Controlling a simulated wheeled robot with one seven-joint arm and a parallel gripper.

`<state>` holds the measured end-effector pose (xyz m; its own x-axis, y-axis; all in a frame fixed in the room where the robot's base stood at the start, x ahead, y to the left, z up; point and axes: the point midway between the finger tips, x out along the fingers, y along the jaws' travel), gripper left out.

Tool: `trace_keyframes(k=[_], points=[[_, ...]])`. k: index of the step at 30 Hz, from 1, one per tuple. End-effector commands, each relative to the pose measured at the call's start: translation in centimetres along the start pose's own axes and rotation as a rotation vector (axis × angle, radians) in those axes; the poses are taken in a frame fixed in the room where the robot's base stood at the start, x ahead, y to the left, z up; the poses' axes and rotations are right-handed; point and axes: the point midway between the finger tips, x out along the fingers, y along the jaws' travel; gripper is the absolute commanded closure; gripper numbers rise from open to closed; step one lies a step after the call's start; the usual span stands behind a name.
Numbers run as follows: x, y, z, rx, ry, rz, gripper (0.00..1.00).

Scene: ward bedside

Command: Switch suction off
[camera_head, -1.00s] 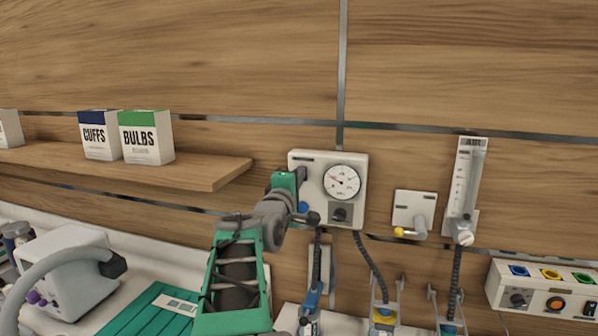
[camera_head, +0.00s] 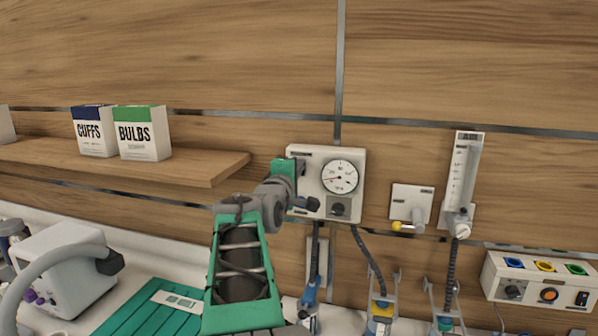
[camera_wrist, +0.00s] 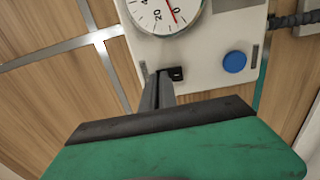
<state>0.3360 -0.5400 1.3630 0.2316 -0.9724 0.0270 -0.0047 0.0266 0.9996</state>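In the wrist view the gauge's red needle lies close to the 0 mark.
A shelf (camera_head: 215,168) with CUFFS (camera_head: 93,130) and BULBS (camera_head: 140,133) boxes is left of the panel. A white outlet with a yellow-tipped lever (camera_head: 408,208) and a flowmeter (camera_head: 462,180) are to the right. Dark hoses (camera_head: 370,250) hang below.

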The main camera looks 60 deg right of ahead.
Motion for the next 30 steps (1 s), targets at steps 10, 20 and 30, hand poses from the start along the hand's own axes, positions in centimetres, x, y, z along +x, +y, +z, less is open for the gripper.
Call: trace_keyframes(k=[10,20,30], points=[[-7.9,0.8,-0.4,0.003,0.005,0.003,1.00],[-13.3,1.8,-0.2,-0.001,0.000,-0.001,1.00],[-13.6,1.9,-0.1,-0.001,-0.003,-0.002,1.00]])
